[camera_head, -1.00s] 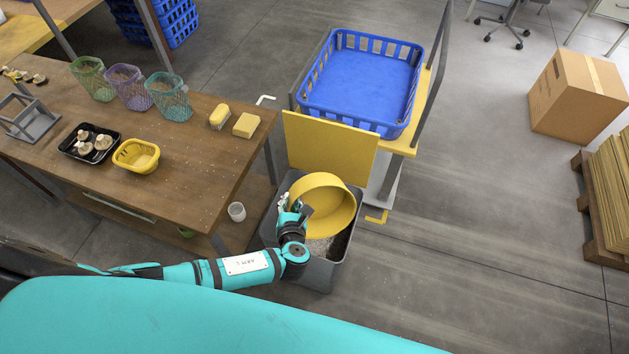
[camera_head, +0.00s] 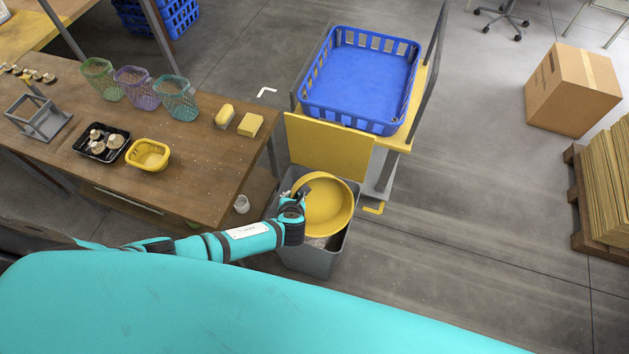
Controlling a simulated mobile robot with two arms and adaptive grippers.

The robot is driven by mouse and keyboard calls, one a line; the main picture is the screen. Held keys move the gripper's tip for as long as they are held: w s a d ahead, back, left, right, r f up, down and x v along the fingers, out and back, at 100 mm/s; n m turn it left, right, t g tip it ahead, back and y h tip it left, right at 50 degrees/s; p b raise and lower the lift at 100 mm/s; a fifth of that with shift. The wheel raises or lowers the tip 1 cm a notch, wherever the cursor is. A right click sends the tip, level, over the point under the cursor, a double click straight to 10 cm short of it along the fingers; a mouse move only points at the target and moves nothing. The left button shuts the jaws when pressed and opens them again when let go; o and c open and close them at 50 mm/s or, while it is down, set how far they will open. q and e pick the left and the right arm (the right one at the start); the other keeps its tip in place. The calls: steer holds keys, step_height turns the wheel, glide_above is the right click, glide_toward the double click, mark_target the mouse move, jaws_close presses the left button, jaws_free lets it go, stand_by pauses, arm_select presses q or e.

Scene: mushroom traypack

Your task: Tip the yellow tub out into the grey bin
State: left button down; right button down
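The yellow tub (camera_head: 333,209) is tilted over the grey bin (camera_head: 318,262), and its hollow inside shows. The grey bin stands on the floor beside the wooden table, with some pale material visible inside below the tub. My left gripper (camera_head: 303,191) is at the tub's left rim and appears shut on it. The fingertips are small and partly hidden by the wrist. My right gripper is not in view.
The wooden table (camera_head: 215,165) at left bears a small yellow basket (camera_head: 148,155), a black tray (camera_head: 101,143), mesh baskets and sponges. A cart with a blue crate (camera_head: 362,78) stands behind the bin. A white cup (camera_head: 242,204) is left of the bin.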

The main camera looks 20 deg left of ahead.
arm_select(q)
steer(key=shift+w+r+g+h+p, duration=0.1)
steer(key=shift+r+g+h+p, duration=0.45)
steer(key=shift+p, duration=0.65)
steer(key=shift+f+g+h, duration=0.25)
steer(key=shift+f+g, duration=0.15)
steer(key=shift+g, duration=0.55)
steer(key=g+h, duration=0.1)
steer(key=g, duration=0.1)
steer(key=shift+f+g+b, duration=0.15)
steer(key=shift+g+b, duration=0.15)
steer(key=shift+h, duration=0.3)
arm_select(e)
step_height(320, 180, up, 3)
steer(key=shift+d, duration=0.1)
arm_select(q)
steer(key=shift+g, duration=0.3)
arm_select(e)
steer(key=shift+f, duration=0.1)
